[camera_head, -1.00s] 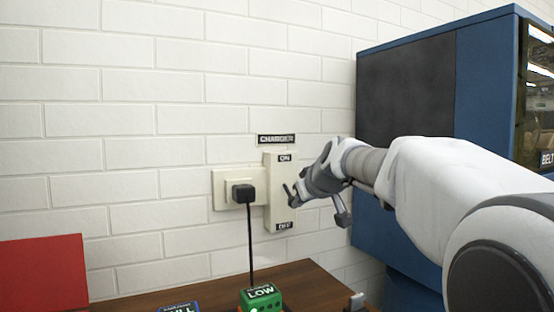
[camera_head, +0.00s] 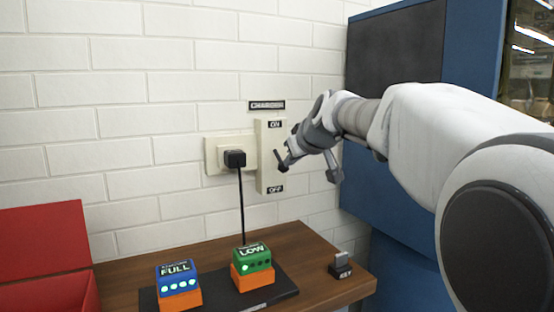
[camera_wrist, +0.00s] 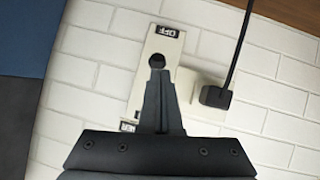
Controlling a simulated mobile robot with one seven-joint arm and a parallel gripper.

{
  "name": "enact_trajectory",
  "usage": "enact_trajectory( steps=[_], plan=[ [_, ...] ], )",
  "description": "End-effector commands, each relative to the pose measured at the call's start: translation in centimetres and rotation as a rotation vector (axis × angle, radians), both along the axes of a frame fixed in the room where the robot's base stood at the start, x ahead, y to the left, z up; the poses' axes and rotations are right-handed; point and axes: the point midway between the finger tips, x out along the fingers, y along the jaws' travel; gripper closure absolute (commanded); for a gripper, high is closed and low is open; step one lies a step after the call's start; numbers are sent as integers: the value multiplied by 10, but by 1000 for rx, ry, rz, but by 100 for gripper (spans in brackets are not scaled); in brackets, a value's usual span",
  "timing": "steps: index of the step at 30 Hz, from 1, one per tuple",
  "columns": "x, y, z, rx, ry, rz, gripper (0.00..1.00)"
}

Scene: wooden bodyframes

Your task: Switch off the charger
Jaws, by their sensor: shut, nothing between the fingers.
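The charger switch (camera_head: 266,172) is a tall cream plate on the wall under a "CHARGER" sign (camera_head: 267,105). It has an ON label (camera_head: 275,125) at the top and an OFF label (camera_head: 275,190) at the bottom. My gripper (camera_head: 284,163) is in front of the plate's right side, below mid-height. The wrist view sees the plate upside down, with the OFF label (camera_wrist: 167,31) at its top. There my gripper (camera_wrist: 157,75) is shut, its tips over the plate. A dark round spot (camera_wrist: 157,61) shows at the tips; I cannot tell whether it is the switch's knob or whether they touch.
A black plug (camera_head: 235,158) sits in a socket left of the switch; its cable runs down to a green "LOW" battery (camera_head: 254,259). A blue "FULL" battery (camera_head: 178,276) stands beside it on a wooden table (camera_head: 215,262). A blue cabinet (camera_head: 475,60) is at the right.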

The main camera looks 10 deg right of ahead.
Motion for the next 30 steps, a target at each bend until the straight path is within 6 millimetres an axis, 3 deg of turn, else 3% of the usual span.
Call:
enact_trajectory(
  steps=[2,15,21,30],
  plan=[
    [-4,1,6,0,-1,-1,100],
    [-81,-13,2,-1,-1,0,100],
    [-97,-16,0,0,0,0,100],
    [-99,-17,0,-1,0,1,100]
  ],
)
